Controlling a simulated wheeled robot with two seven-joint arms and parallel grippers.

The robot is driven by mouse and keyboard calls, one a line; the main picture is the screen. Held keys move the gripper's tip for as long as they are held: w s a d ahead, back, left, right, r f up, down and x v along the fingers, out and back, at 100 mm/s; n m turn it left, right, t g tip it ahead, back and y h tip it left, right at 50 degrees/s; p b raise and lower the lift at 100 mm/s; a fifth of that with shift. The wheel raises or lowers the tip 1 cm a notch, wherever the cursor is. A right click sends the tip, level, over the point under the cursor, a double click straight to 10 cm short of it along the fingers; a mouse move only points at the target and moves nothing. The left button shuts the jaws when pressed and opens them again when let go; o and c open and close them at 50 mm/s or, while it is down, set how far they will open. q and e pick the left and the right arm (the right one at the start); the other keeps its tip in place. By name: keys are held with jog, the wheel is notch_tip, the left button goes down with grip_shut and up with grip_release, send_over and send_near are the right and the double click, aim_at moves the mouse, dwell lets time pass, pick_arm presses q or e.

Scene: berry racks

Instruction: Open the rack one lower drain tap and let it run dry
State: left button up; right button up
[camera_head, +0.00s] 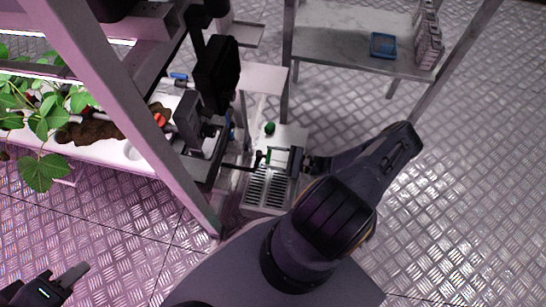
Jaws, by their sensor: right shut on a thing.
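A small dark drain tap (259,158) stands at the end of a thin pipe (236,166) beside the lower rack, above a slotted grate (266,190). My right gripper (277,157) reaches in from the right and is shut at the tap, apparently on its handle. Its fingers hide much of the handle, so I cannot tell how far it is turned. No running water can be made out. My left gripper (72,276) is at the lower left, away from the tap. Only part of it shows, and I cannot tell its opening.
A slanted rack post (150,120) stands left of the tap. Strawberry plants (42,125) grow in a white trough (120,152). A green round object (269,128) sits behind the tap. A metal table (340,45) holds a blue tray (383,44). Floor at right is clear.

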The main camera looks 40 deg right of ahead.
jog(key=n, duration=1.1)
jog(key=shift+s+f+n, duration=0.1)
jog(key=shift+f+n, duration=0.1)
jog(key=shift+n, duration=0.2)
dwell(0.3)
jog(key=o, duration=1)
jog(key=p+v, duration=0.1)
jog(key=v, duration=0.6)
jog(key=shift+s+d, duration=0.25)
jog(key=shift+s, duration=0.1)
